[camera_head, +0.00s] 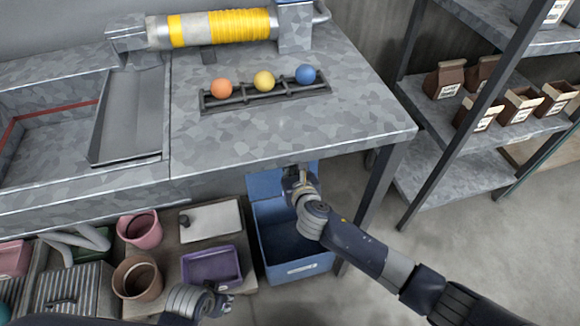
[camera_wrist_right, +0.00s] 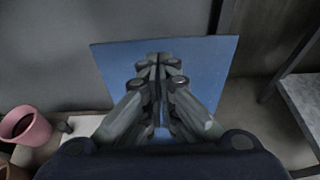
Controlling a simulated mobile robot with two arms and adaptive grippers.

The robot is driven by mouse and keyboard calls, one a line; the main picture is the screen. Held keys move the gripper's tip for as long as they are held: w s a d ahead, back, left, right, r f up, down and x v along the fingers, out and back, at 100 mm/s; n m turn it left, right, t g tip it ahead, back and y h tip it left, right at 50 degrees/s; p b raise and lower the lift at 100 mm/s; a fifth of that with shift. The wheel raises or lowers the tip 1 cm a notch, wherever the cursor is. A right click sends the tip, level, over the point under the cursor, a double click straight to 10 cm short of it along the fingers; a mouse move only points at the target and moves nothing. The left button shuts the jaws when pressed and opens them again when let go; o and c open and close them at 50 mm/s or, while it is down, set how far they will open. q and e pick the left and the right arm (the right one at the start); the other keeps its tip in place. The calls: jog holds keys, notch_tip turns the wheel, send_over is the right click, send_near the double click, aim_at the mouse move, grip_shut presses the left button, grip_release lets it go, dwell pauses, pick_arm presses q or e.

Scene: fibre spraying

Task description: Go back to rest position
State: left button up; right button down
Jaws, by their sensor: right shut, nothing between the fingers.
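My right gripper (camera_head: 291,174) reaches in from the right, under the front edge of the metal table (camera_head: 290,135), above the blue bin (camera_head: 290,258). In the right wrist view its fingers (camera_wrist_right: 157,65) are together and empty, in front of a blue panel of the bin (camera_wrist_right: 205,70). My left gripper (camera_head: 226,302) is low at the bottom of the head view, just below the purple tray (camera_head: 212,268). It is small there, and whether its fingers are open or shut is unclear.
An orange ball (camera_head: 221,88), a yellow ball (camera_head: 264,81) and a blue ball (camera_head: 306,74) sit on a rack on the table. A shelf (camera_head: 445,165) with brown bags stands at right. Pots (camera_head: 137,278) stand lower left. The floor at right is clear.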

jog(key=shift+s+d+r, duration=0.2)
jog(key=shift+s+r, duration=0.05)
jog(key=shift+s, duration=0.3)
